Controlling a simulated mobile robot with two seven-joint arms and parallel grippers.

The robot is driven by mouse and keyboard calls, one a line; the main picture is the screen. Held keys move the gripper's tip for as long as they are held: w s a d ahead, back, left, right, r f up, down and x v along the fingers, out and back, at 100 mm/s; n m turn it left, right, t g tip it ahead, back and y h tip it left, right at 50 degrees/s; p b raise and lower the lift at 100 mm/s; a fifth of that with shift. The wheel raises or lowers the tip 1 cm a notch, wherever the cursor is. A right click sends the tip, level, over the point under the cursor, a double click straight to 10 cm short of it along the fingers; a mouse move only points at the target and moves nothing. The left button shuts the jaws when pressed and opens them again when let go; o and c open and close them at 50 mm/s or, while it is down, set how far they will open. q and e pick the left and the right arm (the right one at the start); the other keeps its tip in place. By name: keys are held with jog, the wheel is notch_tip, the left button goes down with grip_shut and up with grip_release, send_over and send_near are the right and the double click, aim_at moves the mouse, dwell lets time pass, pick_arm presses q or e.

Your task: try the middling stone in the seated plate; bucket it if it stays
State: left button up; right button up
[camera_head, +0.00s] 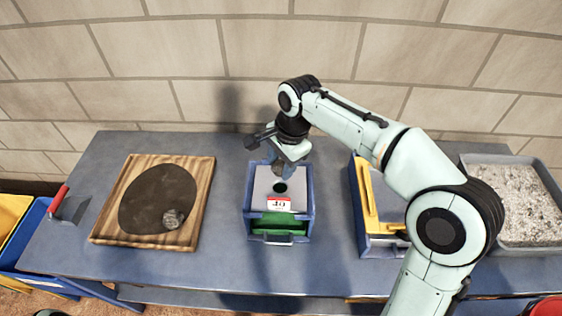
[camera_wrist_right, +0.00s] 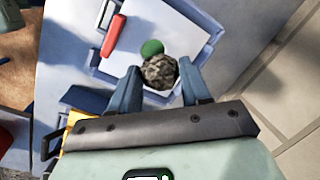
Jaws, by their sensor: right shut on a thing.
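My right gripper (camera_head: 279,163) is shut on a grey speckled stone (camera_wrist_right: 160,72), which sits between its two fingers in the wrist view. It holds the stone over the far part of a pale plate (camera_head: 264,186) seated in a blue frame (camera_head: 248,222). The plate has one round hole (camera_head: 280,187), with green showing through it in the wrist view. A red and white number label (camera_head: 278,204) is at the plate's near edge. Below is a green drawer or bin (camera_head: 278,222). My left gripper is not in view.
A blue stand with a yellow part (camera_head: 364,200) is right of the frame, partly behind my arm. A gravel tray (camera_head: 515,210) is at the far right. A red-handled tool (camera_head: 58,200) lies at the left. Blue (camera_head: 30,240) and yellow (camera_head: 10,215) bins stand beyond the left edge.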

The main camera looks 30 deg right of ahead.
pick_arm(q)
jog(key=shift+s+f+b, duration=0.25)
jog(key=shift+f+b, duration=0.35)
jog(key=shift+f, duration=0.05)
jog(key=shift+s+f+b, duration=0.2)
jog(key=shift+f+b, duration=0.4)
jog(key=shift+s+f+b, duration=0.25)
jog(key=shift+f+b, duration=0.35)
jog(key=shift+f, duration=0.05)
pick_arm(e)
jog(key=shift+f, duration=2.9)
jog(key=o, duration=1.2)
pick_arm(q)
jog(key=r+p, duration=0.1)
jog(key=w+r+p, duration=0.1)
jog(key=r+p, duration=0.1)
pick_arm(e)
notch_tip(320, 180, up, 13)
jog(key=s+d, duration=0.1)
jog(key=s, duration=0.1)
jog(key=shift+d, duration=0.35)
jog(key=shift+r, duration=0.1)
